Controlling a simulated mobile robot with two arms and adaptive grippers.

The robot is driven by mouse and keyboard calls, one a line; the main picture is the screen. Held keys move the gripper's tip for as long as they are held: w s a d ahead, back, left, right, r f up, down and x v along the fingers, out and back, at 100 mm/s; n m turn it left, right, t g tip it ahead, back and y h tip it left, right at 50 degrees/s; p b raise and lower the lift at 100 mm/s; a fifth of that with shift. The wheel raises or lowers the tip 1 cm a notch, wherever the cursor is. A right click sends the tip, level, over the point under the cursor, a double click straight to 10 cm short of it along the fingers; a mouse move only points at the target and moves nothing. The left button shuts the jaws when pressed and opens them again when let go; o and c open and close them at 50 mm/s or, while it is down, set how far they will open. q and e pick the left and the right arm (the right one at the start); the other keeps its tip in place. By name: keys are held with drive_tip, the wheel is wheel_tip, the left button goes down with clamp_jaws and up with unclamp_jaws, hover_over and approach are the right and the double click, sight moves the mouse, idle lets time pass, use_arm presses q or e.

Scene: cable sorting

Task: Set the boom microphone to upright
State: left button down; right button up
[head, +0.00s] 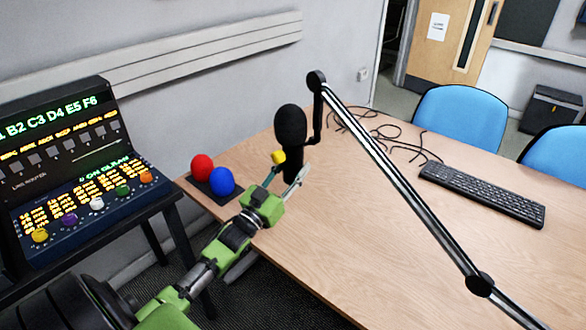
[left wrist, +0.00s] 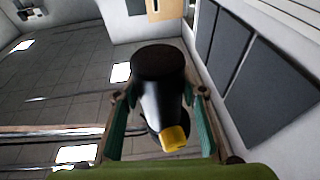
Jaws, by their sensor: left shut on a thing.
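The boom microphone (head: 291,128) is black, with a rounded foam head on top and a narrower body below. It hangs at the end of a jointed boom arm (head: 390,168) and looks near upright in the head view. A small yellow piece (head: 278,157) sits on the side of its body. My left gripper (head: 287,172) is shut on the lower body of the microphone. In the left wrist view the dark microphone body (left wrist: 160,82) lies between the two fingers, with the yellow piece (left wrist: 174,138) near the palm. My right gripper is not in view.
A red ball (head: 202,167) and a blue ball (head: 222,181) sit on a dark base at the table's left edge. Loose black cables (head: 385,138) and a keyboard (head: 482,194) lie on the wooden table (head: 370,260). A lit control panel (head: 85,190) stands left.

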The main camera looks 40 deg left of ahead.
use_arm(q)
drive_tip(key=c, duration=1.3)
unclamp_jaws()
drive_tip(key=shift+o, duration=0.2)
drive_tip(key=v, duration=1.2)
